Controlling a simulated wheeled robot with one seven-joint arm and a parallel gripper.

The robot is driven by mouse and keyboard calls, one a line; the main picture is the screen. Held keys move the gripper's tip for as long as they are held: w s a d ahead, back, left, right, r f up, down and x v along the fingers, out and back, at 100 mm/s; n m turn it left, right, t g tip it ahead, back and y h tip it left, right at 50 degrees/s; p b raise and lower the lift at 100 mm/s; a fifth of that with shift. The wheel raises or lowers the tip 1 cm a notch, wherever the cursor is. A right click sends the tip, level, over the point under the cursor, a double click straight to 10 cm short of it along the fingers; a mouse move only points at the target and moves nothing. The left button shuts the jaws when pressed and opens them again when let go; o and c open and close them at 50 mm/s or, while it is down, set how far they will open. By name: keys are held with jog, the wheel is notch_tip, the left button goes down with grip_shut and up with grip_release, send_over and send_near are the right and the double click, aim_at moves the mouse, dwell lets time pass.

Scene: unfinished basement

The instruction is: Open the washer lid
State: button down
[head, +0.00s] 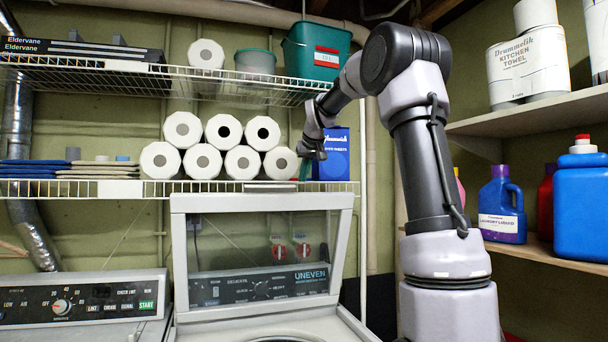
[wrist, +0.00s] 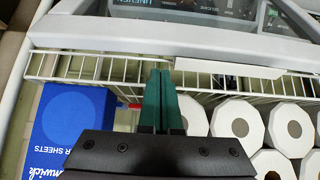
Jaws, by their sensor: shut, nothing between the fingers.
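The washer lid (head: 349,245) stands raised and nearly upright, a pale frame around a clear window. Its upper edge is just below the lower wire shelf. The washer's control panel shows through the window, and part of the round tub opening (head: 287,338) shows at the bottom edge. In the wrist view the lid's pale frame (wrist: 215,33) runs across the top. My gripper (head: 314,154) is above the lid's upper right corner, beside the blue box. In the wrist view its green fingers (wrist: 161,74) are together and empty, near the wire shelf and apart from the lid.
The lower wire shelf (head: 90,188) holds stacked paper rolls (head: 202,161) and a blue dryer-sheet box (head: 336,153), both close to my gripper. The upper wire shelf (head: 110,75) is above. Side shelves with blue laundry bottles (head: 502,205) stand right. Another machine (head: 85,305) stands left.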

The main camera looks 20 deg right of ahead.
aim_at(302, 199)
jog(key=x, duration=0.5)
jog(key=shift+w+f, duration=0.2)
jog(key=shift+f, duration=0.15)
jog(key=s+f, duration=0.1)
jog(key=s, duration=0.1)
jog(key=shift+s+f, duration=0.4)
jog(key=shift+s, duration=0.25)
jog(key=s+f, duration=0.3)
jog(key=s, duration=0.4)
jog(key=shift+f, duration=0.3)
